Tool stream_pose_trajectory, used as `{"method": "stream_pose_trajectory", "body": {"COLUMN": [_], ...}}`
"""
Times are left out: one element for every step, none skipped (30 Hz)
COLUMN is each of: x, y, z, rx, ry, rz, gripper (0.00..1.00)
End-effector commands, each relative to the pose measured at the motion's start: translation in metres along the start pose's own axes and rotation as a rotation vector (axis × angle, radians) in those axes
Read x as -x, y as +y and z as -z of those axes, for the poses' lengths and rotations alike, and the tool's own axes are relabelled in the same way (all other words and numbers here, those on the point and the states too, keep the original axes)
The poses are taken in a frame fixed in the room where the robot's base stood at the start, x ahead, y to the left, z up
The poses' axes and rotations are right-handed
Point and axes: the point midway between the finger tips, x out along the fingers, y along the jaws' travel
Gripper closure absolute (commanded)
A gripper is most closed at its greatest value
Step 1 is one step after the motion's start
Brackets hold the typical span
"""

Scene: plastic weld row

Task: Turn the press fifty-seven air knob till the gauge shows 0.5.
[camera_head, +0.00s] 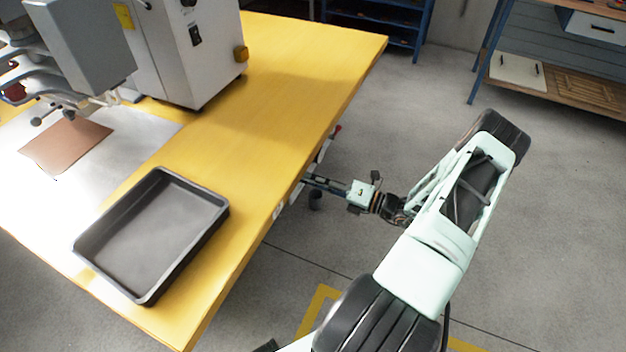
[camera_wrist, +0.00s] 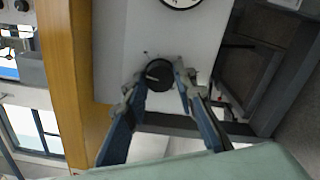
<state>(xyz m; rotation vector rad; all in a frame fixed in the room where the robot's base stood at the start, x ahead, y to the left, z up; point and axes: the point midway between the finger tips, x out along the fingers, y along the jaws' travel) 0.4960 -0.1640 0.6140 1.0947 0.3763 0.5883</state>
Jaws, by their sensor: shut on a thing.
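The air knob (camera_wrist: 160,75) is a round black knob with a light pointer mark, on a white panel (camera_wrist: 115,45) in the wrist view. My gripper (camera_wrist: 158,82) is shut on the knob, with one finger on each side of it. The gauge (camera_wrist: 180,3) is a white dial with a dark rim beyond the knob, cut by the top edge; its reading cannot be seen. In the head view my gripper (camera_head: 312,180) reaches to the right side of the yellow table, where the knob and gauge are hidden.
The yellow table (camera_head: 290,65) carries a grey tray (camera_head: 185,255) and a grey-white press machine (camera_head: 180,45). A brown sheet (camera_head: 65,147) lies at the left. Open floor (camera_head: 400,120) lies to the right, with a wooden-shelved rack (camera_head: 570,90) at the back.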

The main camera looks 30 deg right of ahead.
Motion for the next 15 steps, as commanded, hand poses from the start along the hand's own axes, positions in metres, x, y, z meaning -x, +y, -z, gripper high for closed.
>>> {"method": "stream_pose_trajectory", "body": {"x": [0.0007, 0.0007, 0.0007, 0.0007, 0.0008, 0.0008, 0.0008, 0.0007, 0.0007, 0.0006, 0.0006, 0.0005, 0.0004, 0.0004, 0.0004], "y": [-0.0007, -0.0007, -0.0007, -0.0007, -0.0007, -0.0007, -0.0006, -0.0006, -0.0006, -0.0005, -0.0005, -0.0004, -0.0003, -0.0003, -0.0003], "z": [0.0008, 0.0008, 0.0008, 0.0008, 0.0008, 0.0009, 0.0009, 0.0008, 0.0008, 0.0007, 0.0007, 0.0006, 0.0005, 0.0005, 0.0005], "rx": [-0.001, -0.001, 0.0, 0.0, 0.0, 0.0, 0.0, 0.0, 0.0, 0.0, 0.0, 0.001, 0.001, 0.001, 0.001], "ry": [0.001, 0.001, 0.001, 0.001, 0.001, 0.001, 0.001, 0.001, 0.001, 0.001, 0.001, 0.001, 0.001, 0.001, 0.001], "rz": [0.002, 0.002, 0.002, 0.002, 0.002, 0.002, 0.002, 0.002, 0.001, 0.001, 0.001, 0.001, 0.001, 0.001, 0.001], "gripper": [0.99, 0.99, 0.99, 0.99, 0.99, 0.99, 0.72, 0.68, 0.64, 0.61, 0.58, 0.58, 0.58, 0.58, 0.58]}}
